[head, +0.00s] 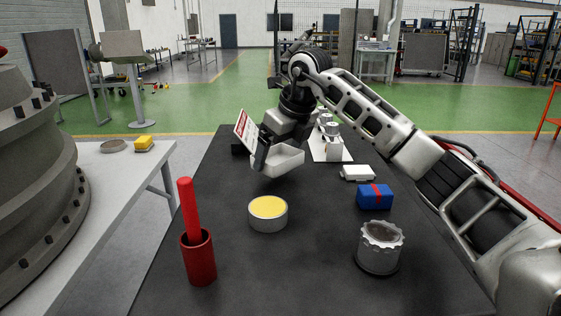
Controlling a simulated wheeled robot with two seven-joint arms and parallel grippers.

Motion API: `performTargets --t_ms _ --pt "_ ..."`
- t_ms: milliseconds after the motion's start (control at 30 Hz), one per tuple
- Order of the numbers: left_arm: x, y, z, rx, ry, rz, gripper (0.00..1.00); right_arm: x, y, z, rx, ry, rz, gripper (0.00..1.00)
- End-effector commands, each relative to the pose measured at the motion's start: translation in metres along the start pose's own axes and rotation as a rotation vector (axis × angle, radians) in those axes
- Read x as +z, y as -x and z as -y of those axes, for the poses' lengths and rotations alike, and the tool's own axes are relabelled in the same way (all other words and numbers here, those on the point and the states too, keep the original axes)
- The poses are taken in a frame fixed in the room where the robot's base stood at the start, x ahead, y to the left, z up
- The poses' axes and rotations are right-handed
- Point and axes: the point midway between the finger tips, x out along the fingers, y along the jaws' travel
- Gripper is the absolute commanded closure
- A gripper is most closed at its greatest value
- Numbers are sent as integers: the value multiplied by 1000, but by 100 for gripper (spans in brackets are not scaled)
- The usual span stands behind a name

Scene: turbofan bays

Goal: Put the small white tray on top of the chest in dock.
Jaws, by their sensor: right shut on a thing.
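A small white tray (283,162) hangs a little above the far middle of the dark table, tilted. My right gripper (262,157) is shut on the tray's left side. The arm comes in from the right and reaches over the table. I cannot clearly make out a chest; a small blue box with a red band (375,197) lies at the right of the table. My left gripper is not in view.
On the dark table (310,270) stand a red cup with a red rod (198,257), a yellow-topped round tin (268,213), a scalloped metal jar (380,248) and a flat white block (357,173). A red-and-white sign (245,128) stands behind the gripper. The front middle is clear.

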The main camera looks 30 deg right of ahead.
Motion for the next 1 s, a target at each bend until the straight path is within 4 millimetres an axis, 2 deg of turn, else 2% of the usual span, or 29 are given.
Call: performTargets --t_ms 33,133,500,533,567,867,1000 --pt "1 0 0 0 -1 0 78 -6 -10 1 -1 -2 -6 38" --pt "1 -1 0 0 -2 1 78 -11 -22 1 -1 -1 -4 38" --pt "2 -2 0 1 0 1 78 -13 -27 1 -1 0 -1 38" --pt "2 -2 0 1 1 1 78 -13 -28 1 -1 0 -2 7" --pt "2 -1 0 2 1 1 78 -13 -27 1 -1 0 -2 0" --pt "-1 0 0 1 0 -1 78 -11 -22 1 -1 0 0 0" --pt "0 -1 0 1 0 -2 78 -11 -3 2 -2 0 2 0"
